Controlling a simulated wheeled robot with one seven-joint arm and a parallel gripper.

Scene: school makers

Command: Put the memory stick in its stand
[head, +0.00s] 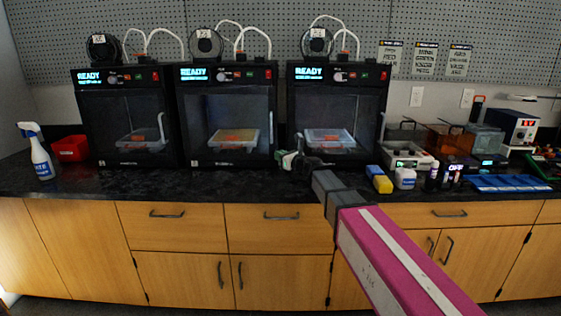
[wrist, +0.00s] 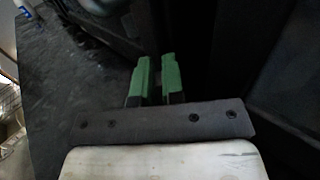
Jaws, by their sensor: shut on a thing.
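My gripper (head: 289,159) is above the black counter, in front of the gap between the middle and right printers. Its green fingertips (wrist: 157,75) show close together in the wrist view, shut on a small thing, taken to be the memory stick. The stick is too small and dark to make out between the fingers. I cannot make out the stand in either view.
Three black printers (head: 337,110) line the back of the counter (head: 230,180). A spray bottle (head: 40,155) and red bin (head: 70,148) stand at left. A yellow-and-blue block (head: 380,180), white bottle (head: 405,178) and blue tray (head: 510,183) are at right. The front counter strip at left is clear.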

